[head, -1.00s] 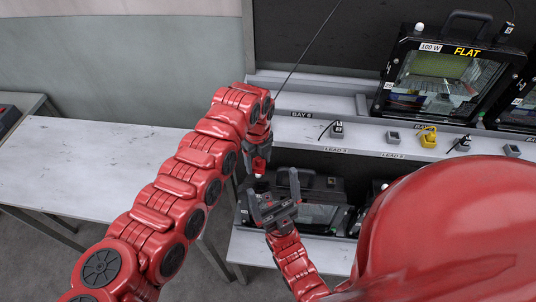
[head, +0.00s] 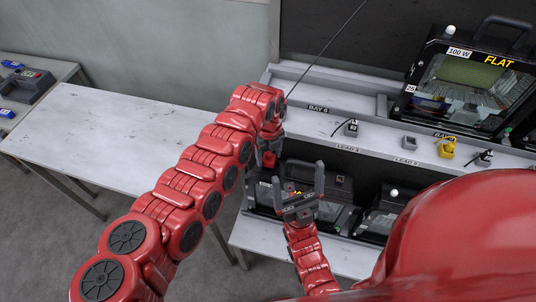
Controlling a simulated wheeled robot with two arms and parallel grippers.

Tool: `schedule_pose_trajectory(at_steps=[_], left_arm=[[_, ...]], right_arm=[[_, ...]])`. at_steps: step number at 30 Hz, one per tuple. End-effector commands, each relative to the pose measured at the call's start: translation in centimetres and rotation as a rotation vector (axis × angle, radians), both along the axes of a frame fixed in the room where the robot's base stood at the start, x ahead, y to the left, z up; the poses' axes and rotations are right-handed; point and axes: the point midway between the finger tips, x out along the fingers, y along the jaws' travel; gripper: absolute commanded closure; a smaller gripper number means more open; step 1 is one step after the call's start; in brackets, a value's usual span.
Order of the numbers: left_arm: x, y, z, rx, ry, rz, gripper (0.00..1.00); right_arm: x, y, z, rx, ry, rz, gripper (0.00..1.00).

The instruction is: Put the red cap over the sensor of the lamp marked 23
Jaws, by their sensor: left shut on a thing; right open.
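My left gripper (head: 269,148) points down in front of the upper shelf, shut on a small red thing that looks like the red cap (head: 268,160). My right gripper (head: 298,190) is open and empty, its fingers pointing up, just below and right of the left gripper. Behind it on the lower shelf stands a black lamp (head: 336,212), partly hidden by the gripper. Another black lamp (head: 372,222) with a white sensor dome (head: 394,192) stands to its right, cut off by my own red body. I cannot read the number 23 on either lamp.
A lamp marked FLAT, 100 W (head: 470,85) stands on the upper shelf, with a white dome at its top left. Plugs, a grey block (head: 409,143) and a yellow block (head: 446,148) sit along the shelf edge. A bare white table (head: 110,140) lies left.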

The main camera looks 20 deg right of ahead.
Motion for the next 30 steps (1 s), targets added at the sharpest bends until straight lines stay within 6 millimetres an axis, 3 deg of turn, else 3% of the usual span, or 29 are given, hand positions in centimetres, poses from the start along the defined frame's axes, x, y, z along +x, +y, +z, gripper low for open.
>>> schedule_pose_trajectory(at_steps=[7, 8, 12, 21, 26, 30], left_arm=[[0.0, 0.1, -0.4, 0.0, 0.0, 0.001, 0.84], [0.0, 0.1, -0.4, 0.0, 0.0, 0.001, 0.25], [0.0, 0.1, -0.4, 0.001, 0.0, 0.001, 0.01], [0.0, 0.1, -0.3, 0.0, 0.0, 0.001, 0.01], [0.0, 0.0, 1.3, -0.001, 0.0, 0.001, 0.01], [0.3, 0.0, 3.5, -0.005, -0.005, 0.004, 0.01]], right_arm=[[0.0, 0.0, -0.4, 0.0, 0.0, 0.0, 0.01], [0.0, 0.0, -0.4, 0.0, 0.0, 0.0, 0.01], [0.0, 0.0, -0.4, 0.0, 0.0, 0.0, 0.01], [0.0, 0.0, -0.3, 0.0, 0.0, 0.0, 0.01], [0.0, 0.0, 1.4, 0.0, 0.0, 0.0, 0.01], [0.0, 0.0, -0.5, 0.0, 0.0, 0.0, 0.01]])
